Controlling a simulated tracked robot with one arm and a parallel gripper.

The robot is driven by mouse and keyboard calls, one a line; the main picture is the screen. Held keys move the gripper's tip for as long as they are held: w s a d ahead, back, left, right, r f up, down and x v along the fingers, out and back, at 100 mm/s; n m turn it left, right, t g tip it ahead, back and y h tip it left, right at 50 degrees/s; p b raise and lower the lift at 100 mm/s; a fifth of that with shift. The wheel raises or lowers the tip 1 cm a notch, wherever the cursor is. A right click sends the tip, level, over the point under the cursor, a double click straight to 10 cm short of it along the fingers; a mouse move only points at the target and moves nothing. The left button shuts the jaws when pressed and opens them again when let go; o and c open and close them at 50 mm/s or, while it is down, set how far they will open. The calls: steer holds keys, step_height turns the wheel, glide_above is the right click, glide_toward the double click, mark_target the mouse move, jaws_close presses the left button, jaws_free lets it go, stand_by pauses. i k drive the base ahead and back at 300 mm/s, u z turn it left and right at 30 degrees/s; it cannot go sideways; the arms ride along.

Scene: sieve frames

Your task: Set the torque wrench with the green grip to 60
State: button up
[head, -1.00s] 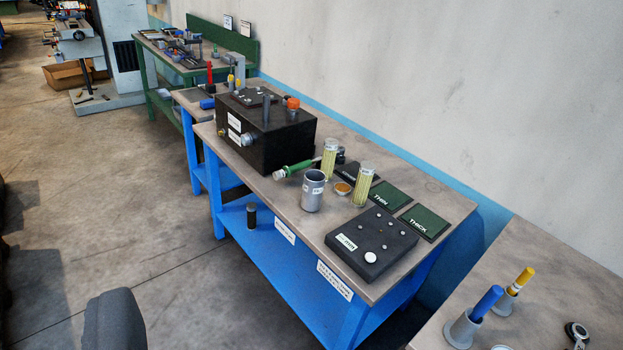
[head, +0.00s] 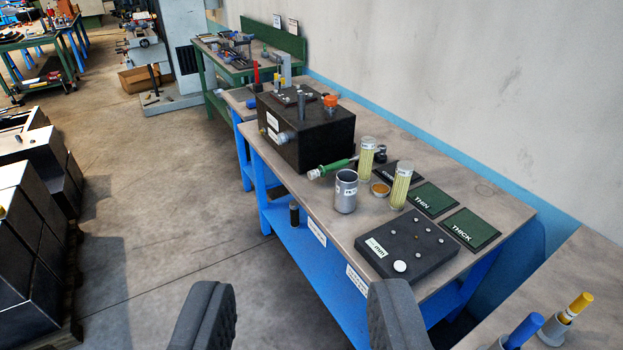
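The torque wrench with the green grip (head: 334,167) lies on the blue workbench, between the black box and the grey metal cup. Its pale end points left toward the bench's front edge, and its dark head is partly hidden behind a yellow-filled cylinder. Its scale is too small to read. My gripper (head: 300,318) shows at the bottom of the view with its two dark fingers wide apart and nothing between them. It is well short of the wrench, in front of the bench.
The blue bench (head: 465,196) holds a black box (head: 318,140), a grey cup (head: 346,190), yellow-filled cylinders (head: 401,187), a black button panel (head: 408,246) and green THIN and THICK pads (head: 470,229). Dark crates (head: 30,215) stand at left. The floor (head: 150,220) between is clear.

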mark_target(313, 174)
steer(key=u, duration=0.65)
steer(key=i, duration=1.1)
steer(key=u, duration=0.3)
steer(key=i, duration=1.25)
steer(key=z, duration=0.7)
